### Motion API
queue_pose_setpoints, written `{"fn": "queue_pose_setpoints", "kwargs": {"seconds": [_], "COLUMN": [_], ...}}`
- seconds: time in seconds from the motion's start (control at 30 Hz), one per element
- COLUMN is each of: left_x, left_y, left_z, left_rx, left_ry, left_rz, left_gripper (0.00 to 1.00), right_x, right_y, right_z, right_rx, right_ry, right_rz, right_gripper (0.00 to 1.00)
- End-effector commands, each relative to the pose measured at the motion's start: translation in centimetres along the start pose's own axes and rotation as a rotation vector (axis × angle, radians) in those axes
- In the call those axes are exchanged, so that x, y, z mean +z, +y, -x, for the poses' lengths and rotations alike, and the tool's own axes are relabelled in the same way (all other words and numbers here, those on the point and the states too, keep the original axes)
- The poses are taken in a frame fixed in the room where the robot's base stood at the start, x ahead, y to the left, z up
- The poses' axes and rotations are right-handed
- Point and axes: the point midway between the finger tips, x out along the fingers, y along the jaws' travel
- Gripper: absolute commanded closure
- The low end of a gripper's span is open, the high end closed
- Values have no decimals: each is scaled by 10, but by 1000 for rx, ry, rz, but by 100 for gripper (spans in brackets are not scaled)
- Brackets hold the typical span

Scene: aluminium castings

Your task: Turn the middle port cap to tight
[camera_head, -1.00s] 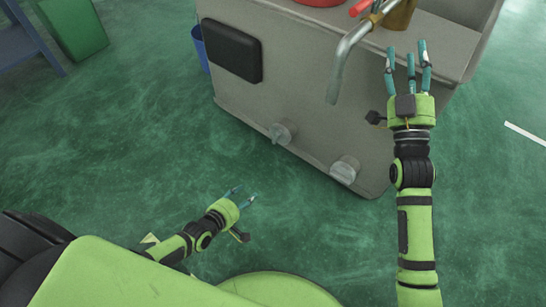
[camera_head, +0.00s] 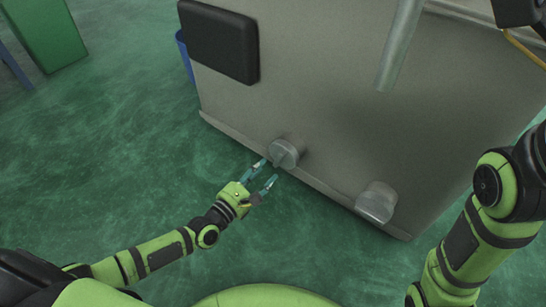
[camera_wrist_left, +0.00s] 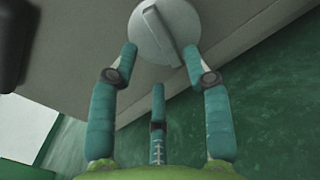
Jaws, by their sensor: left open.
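A round grey port cap (camera_head: 285,153) with a raised bar across its face sits low on the grey housing's side. A second grey cap (camera_head: 377,202) sits to its right, near the lower edge. I cannot tell from these two alone which is the middle one. My left gripper (camera_head: 267,174) is open, its fingertips close to the first cap. In the left wrist view this cap (camera_wrist_left: 152,32) lies just beyond the spread fingers, its bar slanting between the two outer ones; contact is unclear. My right arm is at the right, its fingers out of view.
The grey housing (camera_head: 330,90) fills the upper right and carries a black panel (camera_head: 218,42). A metal pipe (camera_head: 400,45) hangs in front of it. A blue bucket (camera_head: 184,55) stands behind its left edge.

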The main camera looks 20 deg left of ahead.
Motion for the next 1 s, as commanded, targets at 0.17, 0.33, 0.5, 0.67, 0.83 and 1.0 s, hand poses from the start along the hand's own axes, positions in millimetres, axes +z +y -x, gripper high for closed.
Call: {"fn": "queue_pose_setpoints", "kwargs": {"seconds": [0.17,0.33,0.5,0.67,0.83,1.0], "left_x": [-2,-1,-1,0,0,0], "left_y": [0,0,0,0,0,0], "left_z": [-30,-48,-54,-53,-53,-53], "left_rx": [3,1,1,0,0,0], "left_ry": [-3,-1,1,1,1,1], "left_rz": [1,-1,-1,-2,-2,-3], "left_gripper": [51,51,51,51,100,100], "right_x": [-5,-7,-7,-7,-7,-7], "right_y": [-4,-6,-7,-6,-6,-6], "right_z": [9,12,12,12,12,12], "right_rx": [1,1,0,0,0,0], "right_ry": [4,3,3,3,3,3], "right_rz": [-4,-6,-7,-6,-7,-7], "right_gripper": [51,51,51,51,51,51]}}
